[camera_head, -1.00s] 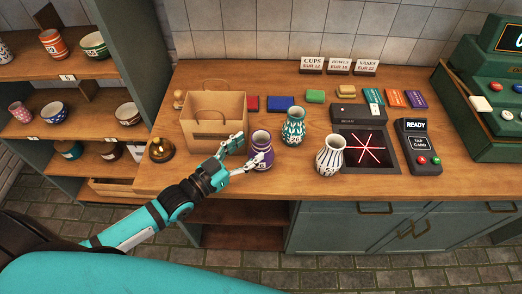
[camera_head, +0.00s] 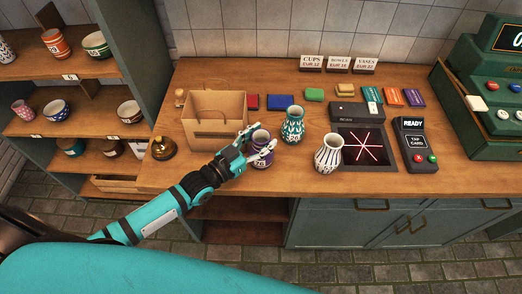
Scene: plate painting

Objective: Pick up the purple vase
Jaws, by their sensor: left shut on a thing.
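My right gripper is not in the picture.
A teal patterned vase (camera_head: 292,124) is close on the right, and a black-and-white vase (camera_head: 327,154) stands further right. A scanner (camera_head: 365,147) lies right.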

